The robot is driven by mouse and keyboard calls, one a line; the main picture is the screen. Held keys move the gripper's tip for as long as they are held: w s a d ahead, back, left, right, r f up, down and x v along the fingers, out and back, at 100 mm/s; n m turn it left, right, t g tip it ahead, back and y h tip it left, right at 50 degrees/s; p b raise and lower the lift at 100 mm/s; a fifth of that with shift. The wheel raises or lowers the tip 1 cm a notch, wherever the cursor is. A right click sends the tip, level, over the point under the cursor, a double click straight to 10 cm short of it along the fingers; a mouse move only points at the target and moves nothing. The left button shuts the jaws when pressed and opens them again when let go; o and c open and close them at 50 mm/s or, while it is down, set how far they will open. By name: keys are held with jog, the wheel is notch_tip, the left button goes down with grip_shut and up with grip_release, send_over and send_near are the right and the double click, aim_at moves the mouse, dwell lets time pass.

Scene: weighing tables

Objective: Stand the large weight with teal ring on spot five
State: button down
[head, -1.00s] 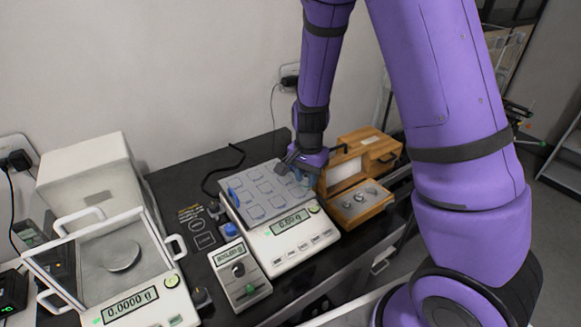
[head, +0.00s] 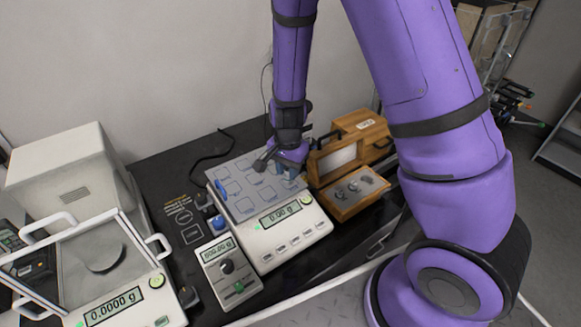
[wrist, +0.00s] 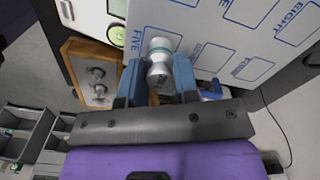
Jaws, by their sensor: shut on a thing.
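In the wrist view my gripper (wrist: 158,80) is shut on a shiny metal weight (wrist: 158,70) with a teal ring near its far end. The weight sits between the two blue fingers, over or at the edge of the grey plate (wrist: 188,32) with blue outlined spots. The spot marked FIVE (wrist: 146,36) lies just beyond and left of the weight. I cannot tell whether the weight touches the plate. In the head view my gripper (head: 284,160) is at the plate's right side, and the weight is not clearly visible there.
The plate lies on a white scale (head: 290,238) reading about 0.00 g. An open wooden box (head: 345,207) with metal weights stands right of it. A small control unit (head: 228,272) stands in front. A glass-lidded balance (head: 125,300) is at left.

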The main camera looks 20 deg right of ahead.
jog(key=shift+f, duration=0.1)
jog(key=c, duration=0.9)
grip_release()
jog(key=shift+o, duration=0.2)
notch_tip(320, 180, up, 12)
jog(key=shift+r, duration=0.25)
jog(key=s+d+r+n+t, duration=0.2)
jog(key=s+r+n, duration=0.3)
jog(key=s+r, duration=0.6)
jog(key=s+d+r+n+t, duration=0.3)
jog(key=s+d+r+n, duration=0.2)
jog(key=s+r, duration=0.6)
jog(key=shift+r+n, duration=0.3)
jog(key=shift+r, duration=0.15)
